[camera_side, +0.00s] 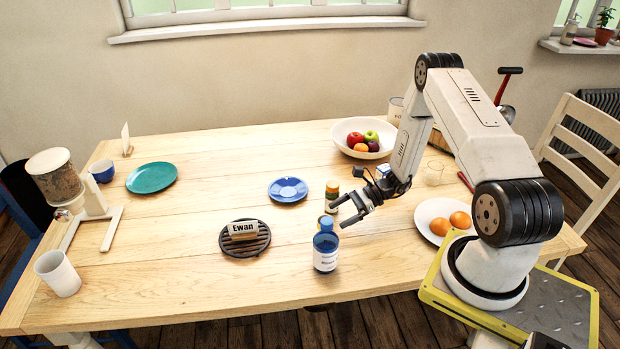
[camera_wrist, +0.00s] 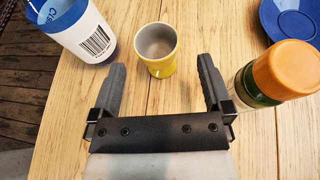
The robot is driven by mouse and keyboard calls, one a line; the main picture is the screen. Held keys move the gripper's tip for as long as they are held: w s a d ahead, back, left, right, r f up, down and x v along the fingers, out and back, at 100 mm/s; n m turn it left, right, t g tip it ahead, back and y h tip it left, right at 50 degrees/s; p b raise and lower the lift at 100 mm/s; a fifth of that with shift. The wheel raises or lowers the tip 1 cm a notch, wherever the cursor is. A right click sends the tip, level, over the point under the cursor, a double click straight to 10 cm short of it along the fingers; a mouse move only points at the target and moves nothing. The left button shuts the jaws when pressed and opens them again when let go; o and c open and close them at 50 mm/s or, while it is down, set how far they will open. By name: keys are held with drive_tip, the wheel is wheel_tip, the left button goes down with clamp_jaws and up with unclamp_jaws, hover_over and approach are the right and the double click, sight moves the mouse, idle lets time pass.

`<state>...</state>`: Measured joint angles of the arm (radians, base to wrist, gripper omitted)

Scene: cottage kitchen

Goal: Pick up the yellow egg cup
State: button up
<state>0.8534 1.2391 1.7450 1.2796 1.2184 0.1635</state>
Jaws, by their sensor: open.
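The yellow egg cup (camera_wrist: 158,67) stands upright on the wooden table, seen from above in the wrist view, with a pale grey inside that looks empty. My gripper (camera_wrist: 161,66) is open, with one dark finger to each side of the cup and visible gaps between. The cup sits around the level of the fingertips and slightly beyond them. In the side view my gripper (camera_side: 338,213) reaches in from the right, just above and behind the blue bottle. The cup is mostly hidden there, behind the bottle's top.
A blue-and-white bottle (camera_wrist: 82,32) stands close left of the cup. An orange-capped jar (camera_wrist: 282,72) stands by the right finger. A blue saucer (camera_side: 288,197), a black trivet (camera_side: 257,250) with an "Ewan" card (camera_side: 243,230), and a plate (camera_side: 427,216) with oranges are nearby.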

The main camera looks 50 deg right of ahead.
sight(318, 223)
drive_tip(key=shift+a, duration=0.1)
drive_tip(key=shift+x, duration=2.6)
drive_tip(key=shift+s, duration=0.1)
drive_tip(key=shift+r, duration=0.1)
drive_tip(key=c, duration=1.2)
drive_tip(key=shift+r, duration=0.7)
drive_tip(key=s+a+r, duration=0.1)
drive_tip(key=s+r, duration=0.3)
drive_tip(key=s+a+r, duration=0.1)
drive_tip(key=s+r, duration=0.2)
drive_tip(key=s, duration=0.2)
drive_tip(key=s+a+r, duration=0.1)
drive_tip(key=s+r, duration=0.3)
drive_tip(key=shift+s+a+r, duration=0.2)
drive_tip(key=shift+s+r, duration=0.1)
